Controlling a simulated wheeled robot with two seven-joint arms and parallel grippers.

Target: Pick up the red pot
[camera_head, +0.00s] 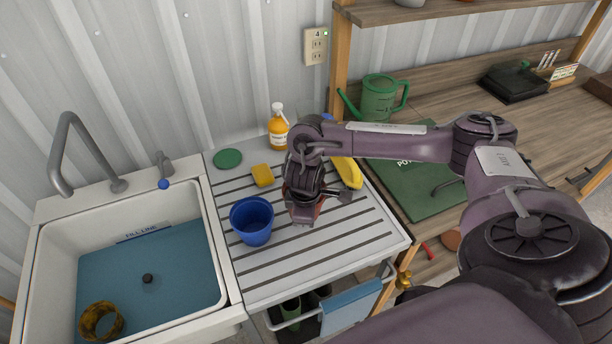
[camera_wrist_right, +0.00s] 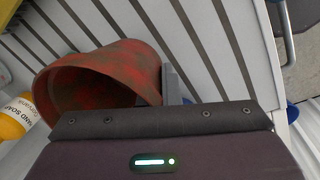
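The red pot (camera_wrist_right: 105,72), mottled red and dark green, fills the left-centre of the right wrist view. Its open mouth faces toward the camera and its near part is hidden behind my gripper housing. One grey finger of my right gripper (camera_wrist_right: 172,86) stands against or very close to the pot's right side. The other finger is hidden, so I cannot tell whether the gripper grips the pot. In the head view my right gripper (camera_head: 304,200) is over the slatted drainboard and covers most of the pot. My left gripper is out of view.
A blue pot (camera_head: 252,220) stands just left of my right gripper. The sink (camera_head: 50,262) is at left. A green watering can (camera_head: 379,97) stands on the wooden bench (camera_head: 440,95).

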